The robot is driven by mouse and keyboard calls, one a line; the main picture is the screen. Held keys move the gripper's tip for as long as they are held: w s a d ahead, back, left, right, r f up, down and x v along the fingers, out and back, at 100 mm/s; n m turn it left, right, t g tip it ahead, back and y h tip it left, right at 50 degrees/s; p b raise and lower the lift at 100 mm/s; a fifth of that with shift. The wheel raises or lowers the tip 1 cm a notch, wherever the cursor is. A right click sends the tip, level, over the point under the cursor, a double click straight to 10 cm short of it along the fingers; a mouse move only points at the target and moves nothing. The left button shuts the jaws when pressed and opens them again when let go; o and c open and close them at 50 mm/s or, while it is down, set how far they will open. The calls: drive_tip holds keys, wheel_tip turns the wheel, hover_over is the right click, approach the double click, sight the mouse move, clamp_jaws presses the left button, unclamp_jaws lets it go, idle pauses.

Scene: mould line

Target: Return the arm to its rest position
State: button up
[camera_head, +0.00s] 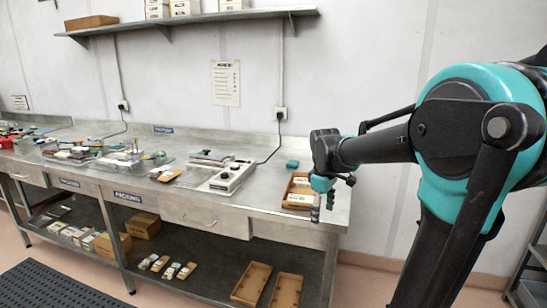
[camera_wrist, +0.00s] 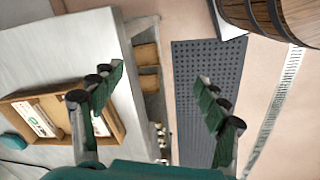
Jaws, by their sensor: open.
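My arm, teal and black, reaches in from the right in the head view. My gripper (camera_head: 323,202) hangs near the right end of the steel bench (camera_head: 250,204), close to a shallow wooden tray (camera_head: 287,197) holding white packs. In the wrist view my gripper (camera_wrist: 158,98) has its two green-padded fingers spread wide apart with nothing between them. There the wooden tray (camera_wrist: 118,122) lies to the left, on the bench (camera_wrist: 65,55), beside the left finger. The gap between the fingers looks down past the bench edge toward the floor.
A sealing machine (camera_head: 226,180) and a teal block (camera_head: 293,164) stand on the bench. Two empty wooden trays (camera_head: 252,283) lie on the lower shelf. A black floor mat (camera_wrist: 208,80) and a wooden barrel (camera_wrist: 275,18) show in the wrist view. A wall shelf (camera_head: 190,20) runs above.

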drive_tip(key=s+d+f+m+t, duration=0.3)
drive_tip(key=s+f+m, duration=0.7)
drive_tip(key=s+f, duration=0.5)
drive_tip(key=shift+s+f+m+y, duration=0.2)
drive_tip(key=shift+s+m+y, duration=0.15)
drive_tip(key=shift+s, duration=0.45)
drive_tip(key=shift+d, duration=0.1)
